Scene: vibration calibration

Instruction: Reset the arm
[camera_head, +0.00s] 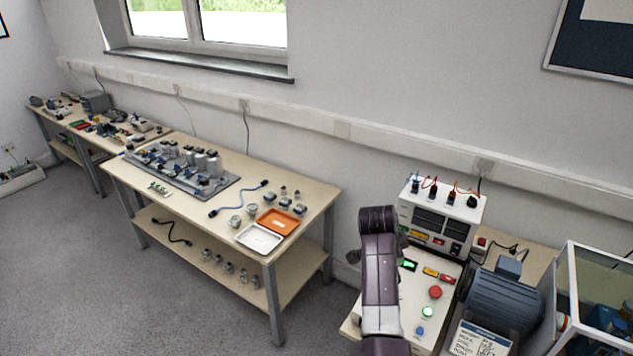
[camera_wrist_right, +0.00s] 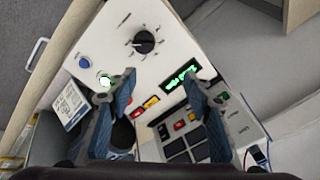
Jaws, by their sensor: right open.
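My right arm (camera_head: 380,280) rises from the bottom of the head view in front of a white control panel (camera_head: 412,308). Its gripper is not clearly seen there. In the right wrist view my right gripper (camera_wrist_right: 159,79) is open, with nothing between its two blue-grey fingers. It is over the control panel (camera_wrist_right: 122,38), which has a black dial (camera_wrist_right: 144,41), a blue button (camera_wrist_right: 84,61), a lit green button (camera_wrist_right: 105,80) and a green display (camera_wrist_right: 180,76). In the head view a red button (camera_head: 435,292) also shows; the arm hides the dial. My left gripper is not in view.
A white power unit (camera_head: 440,218) with plugged leads stands behind the panel. A blue-grey motor (camera_head: 497,300) and a glass-sided case (camera_head: 605,290) stand to the right. A workbench (camera_head: 290,180) with an orange tray (camera_head: 278,222) is to the left, with open floor before it.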

